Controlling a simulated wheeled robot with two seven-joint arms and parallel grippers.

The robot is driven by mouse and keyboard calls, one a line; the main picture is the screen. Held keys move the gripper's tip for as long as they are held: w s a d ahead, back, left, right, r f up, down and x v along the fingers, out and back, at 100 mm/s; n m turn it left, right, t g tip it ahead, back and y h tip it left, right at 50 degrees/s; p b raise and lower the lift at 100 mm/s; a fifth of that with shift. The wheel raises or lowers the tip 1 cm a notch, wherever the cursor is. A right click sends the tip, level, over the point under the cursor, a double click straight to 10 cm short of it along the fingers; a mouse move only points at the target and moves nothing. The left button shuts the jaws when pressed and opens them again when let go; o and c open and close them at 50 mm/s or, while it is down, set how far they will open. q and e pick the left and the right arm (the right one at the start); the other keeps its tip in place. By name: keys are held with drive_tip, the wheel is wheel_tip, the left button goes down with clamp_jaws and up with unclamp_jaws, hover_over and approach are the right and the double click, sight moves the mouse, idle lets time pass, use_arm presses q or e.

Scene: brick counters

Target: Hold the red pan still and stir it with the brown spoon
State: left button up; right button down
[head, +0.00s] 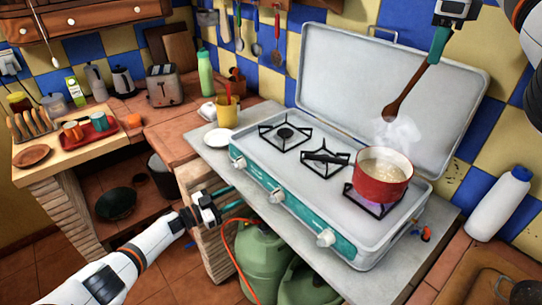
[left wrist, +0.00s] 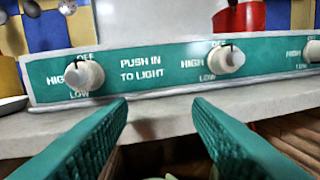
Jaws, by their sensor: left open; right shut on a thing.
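The red pan (head: 382,188) stands on the right burner of the camping stove, holding pale, steaming food. A dark bar, seemingly its handle (head: 325,157), points left over the middle burner. Part of the pan shows at the top of the left wrist view (left wrist: 252,18). My right gripper (head: 437,48) is shut on the brown spoon (head: 408,90), which hangs tilted, its bowl above the pan and apart from the food. My left gripper (head: 232,198) is open and empty, in front of the stove's knob panel and below the pan's height. Its two teal fingers (left wrist: 160,102) are spread.
The stove (head: 300,205) has a raised lid (head: 390,90) behind the pan. A yellow mug (head: 228,110) and white plate (head: 221,138) are left of it. A white bottle (head: 498,205) stands right. Green gas bottles (head: 262,258) and an orange hose are below the counter.

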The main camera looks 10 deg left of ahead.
sight(318, 156)
use_arm(q)
drive_tip(key=d+r+m+g+h, duration=0.1)
drive_tip(key=d+r, duration=0.1)
drive_tip(key=w+d+r+m+g+h, duration=0.1)
drive_tip(key=d+r, duration=0.1)
drive_tip(key=r, duration=0.1)
drive_tip(key=d+r+m+g+h, duration=0.1)
drive_tip(key=d+r, duration=0.1)
drive_tip(key=r, duration=0.1)
drive_tip(key=shift+w+d+r+g+h, duration=0.1)
drive_tip(key=shift+w+r+g+h, duration=0.2)
drive_tip(key=shift+w+g, duration=0.1)
drive_tip(key=s+d+r+m+g+h, duration=0.1)
drive_tip(key=d+r+m+g, duration=0.2)
drive_tip(key=d+r+g, duration=0.5)
drive_tip(key=shift+t, duration=0.6)
drive_tip(key=d, duration=0.3)
drive_tip(key=w+d, duration=0.1)
drive_tip(key=d, duration=0.3)
drive_tip(key=d+r, duration=0.1)
drive_tip(key=d, duration=0.2)
drive_tip(key=shift+w+d, duration=0.2)
drive_tip(key=shift+c, duration=0.4)
clamp_jaws()
